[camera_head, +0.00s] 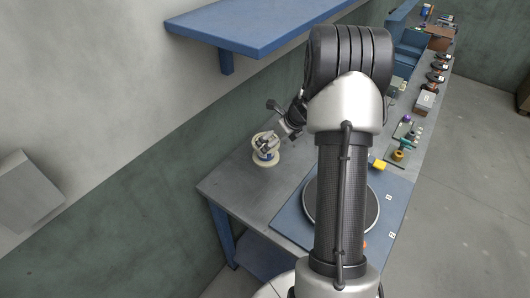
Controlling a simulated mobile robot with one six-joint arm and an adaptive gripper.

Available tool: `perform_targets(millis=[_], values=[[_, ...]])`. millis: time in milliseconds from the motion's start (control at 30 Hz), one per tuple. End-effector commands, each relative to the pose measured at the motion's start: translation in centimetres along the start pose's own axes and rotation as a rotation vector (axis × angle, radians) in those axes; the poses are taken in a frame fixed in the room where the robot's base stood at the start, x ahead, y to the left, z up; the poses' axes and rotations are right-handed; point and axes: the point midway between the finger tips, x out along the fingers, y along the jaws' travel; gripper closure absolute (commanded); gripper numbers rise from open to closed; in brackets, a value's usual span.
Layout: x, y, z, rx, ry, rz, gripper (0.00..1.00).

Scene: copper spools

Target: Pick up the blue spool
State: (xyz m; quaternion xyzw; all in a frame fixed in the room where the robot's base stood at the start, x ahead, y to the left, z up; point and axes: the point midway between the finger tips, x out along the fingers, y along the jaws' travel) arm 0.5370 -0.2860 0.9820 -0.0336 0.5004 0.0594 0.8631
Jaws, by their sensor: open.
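My gripper (266,146) is at the far end of my arm, over the left part of the grey workbench (235,183). It is open, with its fingers pointing down at a pale cream spool (267,161). The fingers overlap the spool's top in this view, and I cannot tell whether they touch it. The spool stands on the bench and its upper part is partly hidden by the gripper. I cannot make out a blue spool; my arm hides much of the bench's middle.
A blue shelf (250,27) hangs on the wall above the bench. A round grey plate (371,209) on a blue mat (396,196) is partly behind my arm. Bare bench surrounds the cream spool.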

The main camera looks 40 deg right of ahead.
Motion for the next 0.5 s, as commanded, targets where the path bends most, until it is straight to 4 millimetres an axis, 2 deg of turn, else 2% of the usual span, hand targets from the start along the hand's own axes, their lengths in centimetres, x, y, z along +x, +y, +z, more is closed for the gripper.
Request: perform_targets(millis=[33, 200, 500], values=[[1.5, 0.1, -0.2, -0.001, 0.001, 0.001, 0.0], [4.5, 0.1, 0.0, -0.002, 0.0, 0.001, 0.0], [6.7, 0.1, 0.3, -0.003, -0.001, 0.001, 0.0]])
